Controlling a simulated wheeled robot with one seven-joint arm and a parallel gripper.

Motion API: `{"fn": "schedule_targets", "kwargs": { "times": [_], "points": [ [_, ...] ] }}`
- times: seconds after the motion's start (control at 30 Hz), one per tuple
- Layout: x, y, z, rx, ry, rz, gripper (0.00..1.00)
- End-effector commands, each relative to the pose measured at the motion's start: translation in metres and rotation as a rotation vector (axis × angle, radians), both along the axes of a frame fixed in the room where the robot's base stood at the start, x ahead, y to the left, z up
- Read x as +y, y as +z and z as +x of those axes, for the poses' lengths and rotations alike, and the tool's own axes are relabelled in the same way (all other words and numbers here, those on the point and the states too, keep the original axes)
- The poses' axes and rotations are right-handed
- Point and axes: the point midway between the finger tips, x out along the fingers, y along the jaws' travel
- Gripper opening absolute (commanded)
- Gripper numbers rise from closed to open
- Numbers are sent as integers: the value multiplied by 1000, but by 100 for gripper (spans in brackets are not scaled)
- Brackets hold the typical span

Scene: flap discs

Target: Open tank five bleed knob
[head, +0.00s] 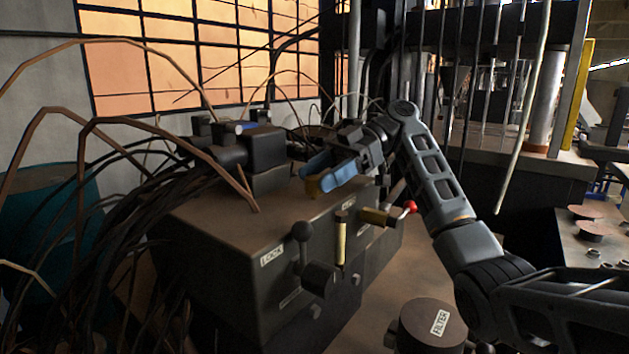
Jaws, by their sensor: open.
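My gripper (314,180) is open, with blue fingers pointing left. It appears over the top of a dark metal box (225,225), and nothing shows between its fingers. I cannot tell its exact height above the box. The other labels are too small to read. I cannot tell which part, if any, is the tank five bleed knob.
A round dark cap (433,322) labelled FILTER stands low in front. Loose cables (100,215) crowd the left, near a teal container (45,225). A black block (267,148) sits on the box's far side. A metal bench (590,250) with round discs stands at right.

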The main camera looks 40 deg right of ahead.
Motion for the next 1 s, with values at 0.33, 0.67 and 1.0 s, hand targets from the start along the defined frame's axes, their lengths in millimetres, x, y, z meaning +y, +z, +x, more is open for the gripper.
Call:
{"fn": "schedule_targets", "kwargs": {
  "times": [0.33, 0.67, 1.0],
  "points": [
    [-47, 19, -8, 1, -1, -1, 59],
    [-53, 22, -10, 1, 0, 0, 59],
    [-32, 28, -4, -47, -100, 62, 57]
  ]
}}
